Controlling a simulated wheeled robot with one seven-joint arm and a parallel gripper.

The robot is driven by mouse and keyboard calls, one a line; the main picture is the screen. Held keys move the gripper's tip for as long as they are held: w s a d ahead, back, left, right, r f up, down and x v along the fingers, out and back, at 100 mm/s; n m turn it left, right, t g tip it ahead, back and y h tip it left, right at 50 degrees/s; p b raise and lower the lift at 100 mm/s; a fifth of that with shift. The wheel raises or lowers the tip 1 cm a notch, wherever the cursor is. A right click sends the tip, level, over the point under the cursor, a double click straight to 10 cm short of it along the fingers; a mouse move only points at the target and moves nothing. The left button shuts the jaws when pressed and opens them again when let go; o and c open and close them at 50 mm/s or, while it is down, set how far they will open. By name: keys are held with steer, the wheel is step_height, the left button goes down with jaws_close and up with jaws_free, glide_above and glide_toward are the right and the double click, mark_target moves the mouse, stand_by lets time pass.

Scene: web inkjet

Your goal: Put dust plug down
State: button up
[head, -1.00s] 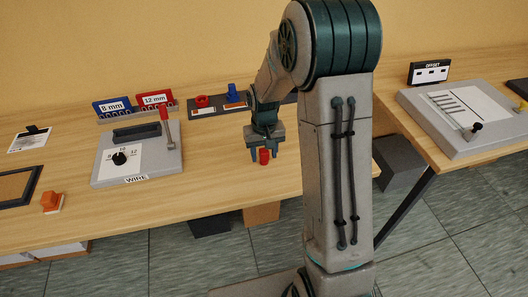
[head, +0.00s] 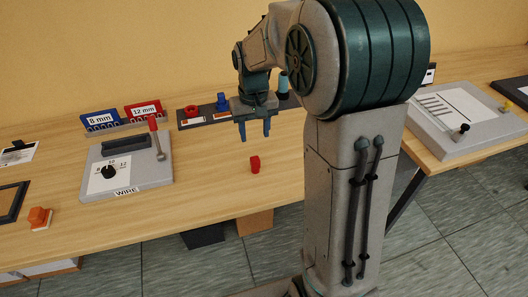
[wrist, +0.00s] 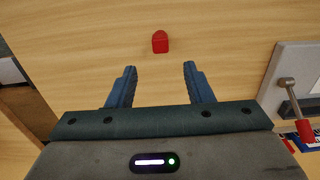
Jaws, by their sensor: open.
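A small red plug (head: 255,164), which I take to be the dust plug, stands on the bare wooden table near its front edge in the head view. In the wrist view the red plug (wrist: 160,42) lies beyond the fingertips, midway between their lines, with nothing touching it. My gripper (head: 256,139) is open and empty, raised above the table and the plug. Its two blue fingers (wrist: 158,70) are spread apart in the wrist view.
A grey wire station (head: 126,166) with a dial and red-handled lever stands to the left. Blue and red size signs (head: 143,110) and a dark rack (head: 208,115) with a red and a blue piece are behind. An orange block (head: 39,216) is at the left front. Table around the plug is clear.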

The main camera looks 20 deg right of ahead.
steer(key=s+r+t, duration=0.1)
steer(key=s+r, duration=0.1)
steer(key=s, duration=0.8)
steer(key=s+r+t, duration=0.2)
steer(key=s, duration=0.8)
steer(key=shift+s, duration=0.3)
